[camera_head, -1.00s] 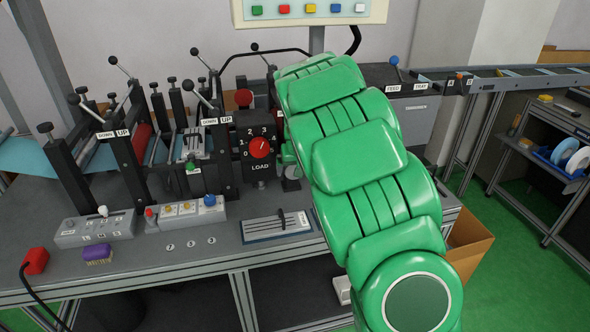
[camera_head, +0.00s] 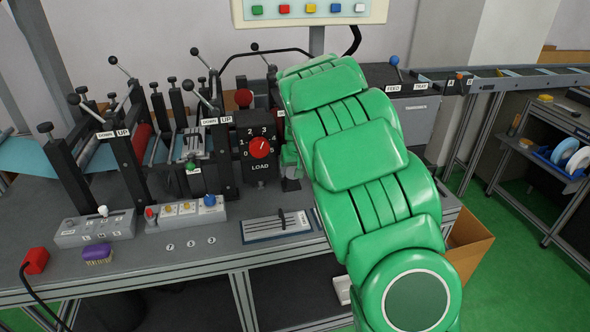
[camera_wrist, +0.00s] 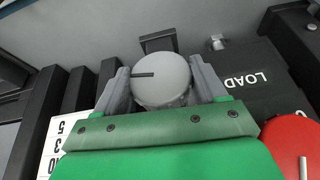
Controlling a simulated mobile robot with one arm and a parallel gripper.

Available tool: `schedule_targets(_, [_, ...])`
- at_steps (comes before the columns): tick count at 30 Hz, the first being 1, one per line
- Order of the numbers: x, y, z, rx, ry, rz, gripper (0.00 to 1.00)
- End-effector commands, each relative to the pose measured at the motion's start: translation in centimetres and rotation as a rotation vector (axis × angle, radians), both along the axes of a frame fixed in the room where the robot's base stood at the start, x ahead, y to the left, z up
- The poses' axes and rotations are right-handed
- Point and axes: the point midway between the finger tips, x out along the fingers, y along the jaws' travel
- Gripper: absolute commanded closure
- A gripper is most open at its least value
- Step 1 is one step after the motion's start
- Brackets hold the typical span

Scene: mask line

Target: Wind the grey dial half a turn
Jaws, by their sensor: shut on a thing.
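The grey dial (camera_wrist: 163,80) is a round pale knob with a dark line on its face. In the wrist view the line points left, from near the middle towards the left finger. My gripper (camera_wrist: 162,74) has one grey finger on each side of the dial and is shut on it. In the head view my gripper (camera_head: 291,162) is low beside the right edge of the LOAD panel, and my green arm hides much of that area. The dial is too small and covered there to read its mark.
The red LOAD dial (camera_head: 259,148) sits just left of my gripper, and its red knob also shows at the right of the wrist view (camera_wrist: 294,142). Levers and rollers stand further left. A slider plate (camera_head: 276,225) lies on the bench in front.

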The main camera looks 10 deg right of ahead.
Motion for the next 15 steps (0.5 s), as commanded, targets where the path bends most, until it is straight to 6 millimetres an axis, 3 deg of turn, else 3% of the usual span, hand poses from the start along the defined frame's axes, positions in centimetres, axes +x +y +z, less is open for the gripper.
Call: schedule_targets(15, [-0.02,-0.20,0.03,0.183,0.000,-0.002,0.59])
